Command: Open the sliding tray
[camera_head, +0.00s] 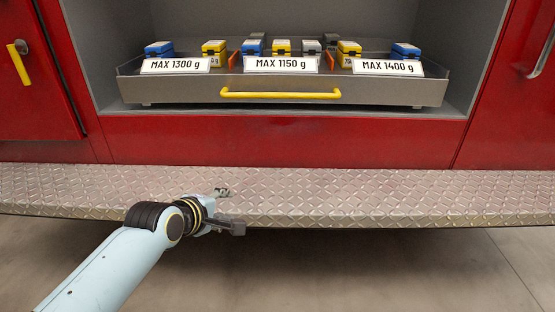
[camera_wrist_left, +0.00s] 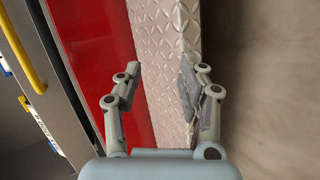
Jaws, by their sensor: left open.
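The sliding tray (camera_head: 190,88) is a grey metal drawer inside a recess in the red body. A yellow bar handle (camera_head: 281,94) runs along its front, and it also shows at the upper left of the left wrist view (camera_wrist_left: 22,50). My left gripper (camera_head: 228,208) is open and empty over the diamond-plate step, below and to the left of the handle, apart from it. In the left wrist view its two fingers (camera_wrist_left: 160,80) stand wide apart with the red panel and the step beyond them. My right gripper is not in view.
Several blue and yellow boxes (camera_head: 214,52) stand in the tray behind white weight labels (camera_head: 281,64). The diamond-plate step (camera_head: 400,195) juts out below. Red doors flank the recess, the left one with a yellow handle (camera_head: 20,63). The space before the tray is clear.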

